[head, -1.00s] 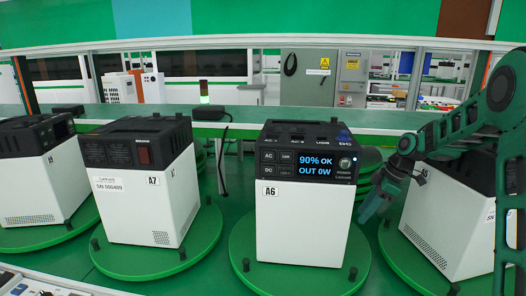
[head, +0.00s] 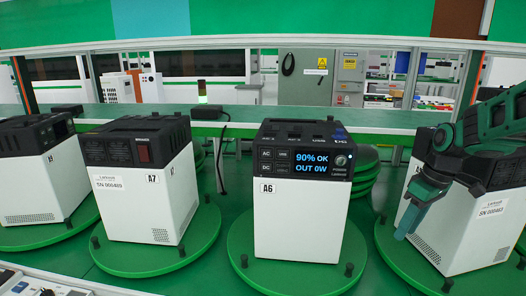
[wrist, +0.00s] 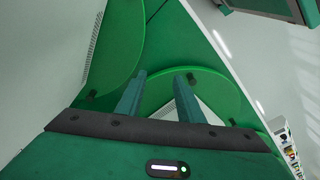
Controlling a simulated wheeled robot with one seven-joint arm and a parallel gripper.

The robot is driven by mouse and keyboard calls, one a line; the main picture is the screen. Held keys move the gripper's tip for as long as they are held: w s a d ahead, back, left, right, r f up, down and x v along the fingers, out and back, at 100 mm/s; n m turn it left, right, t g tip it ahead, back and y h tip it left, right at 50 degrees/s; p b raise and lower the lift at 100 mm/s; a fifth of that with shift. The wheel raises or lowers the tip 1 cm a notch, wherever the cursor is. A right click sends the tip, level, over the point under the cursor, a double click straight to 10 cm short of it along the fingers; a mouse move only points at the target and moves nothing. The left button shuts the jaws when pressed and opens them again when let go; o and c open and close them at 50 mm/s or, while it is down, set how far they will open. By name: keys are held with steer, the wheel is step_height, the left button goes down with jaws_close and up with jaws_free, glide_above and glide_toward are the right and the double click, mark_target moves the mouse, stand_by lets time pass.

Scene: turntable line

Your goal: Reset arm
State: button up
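My gripper (head: 408,222) hangs at the right in the head view, in front of the white unit (head: 470,232) with the black top. In the wrist view its two fingers (wrist: 160,100) stand apart with nothing between them. The unit labelled A6 (head: 298,220) stands to the left of the gripper on a green turntable (head: 262,280). Its lit screen (head: 316,163) reads "90% OK" and "OUT 0W". The gripper appears clear of A6; whether it touches the right unit cannot be told. My arm hides part of the right unit's top.
The unit labelled A7 (head: 140,205) and another unit (head: 38,190) stand on turntables at the left. A panel edge (head: 40,286) lies at the front left.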

steer(key=s+d+f+m+g+h, duration=0.1)
steer(key=s+m, duration=1.1)
steer(key=s, duration=1.5)
steer(key=shift+s+d, duration=0.15)
steer(key=shift+d, duration=0.65)
steer(key=shift+w+f+h, duration=0.25)
steer(key=shift+w+h, duration=0.05)
steer(key=shift+w, duration=0.35)
